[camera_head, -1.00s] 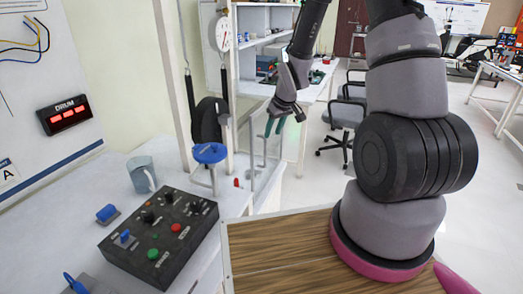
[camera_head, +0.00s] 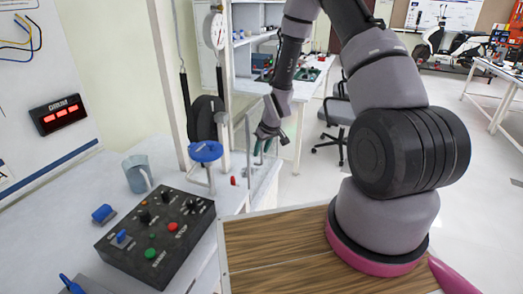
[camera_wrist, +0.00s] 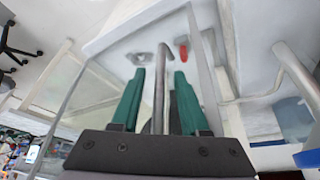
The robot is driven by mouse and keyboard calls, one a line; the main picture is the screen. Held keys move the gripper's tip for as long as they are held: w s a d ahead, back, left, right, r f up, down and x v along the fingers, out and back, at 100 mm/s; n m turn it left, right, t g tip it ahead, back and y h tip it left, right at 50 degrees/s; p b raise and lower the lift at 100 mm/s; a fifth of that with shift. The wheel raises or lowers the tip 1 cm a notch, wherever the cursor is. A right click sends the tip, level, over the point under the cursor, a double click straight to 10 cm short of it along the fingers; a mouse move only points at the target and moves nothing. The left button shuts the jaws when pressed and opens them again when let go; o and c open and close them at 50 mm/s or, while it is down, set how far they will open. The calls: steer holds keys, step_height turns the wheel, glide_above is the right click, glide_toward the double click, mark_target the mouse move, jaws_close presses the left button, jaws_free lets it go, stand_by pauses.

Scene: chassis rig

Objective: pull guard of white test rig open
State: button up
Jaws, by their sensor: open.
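The white test rig (camera_head: 226,90) stands left of my arm, with a clear, pale-framed guard (camera_head: 262,178) low on its right side. My gripper (camera_head: 262,146) is at the top of this guard, its green fingers pointing down. In the wrist view the open green fingers (camera_wrist: 159,78) stand either side of a grey metal bar (camera_wrist: 160,88), which looks like the guard's handle. The bar lies in the gap, and a gap shows on both sides of it. The guard's clear panel (camera_wrist: 100,88) spreads behind it. The bar's lower end is hidden by my gripper.
A small red part (camera_wrist: 183,50) shows beyond the fingers.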

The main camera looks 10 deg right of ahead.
jaws_close()
stand_by(1.4)
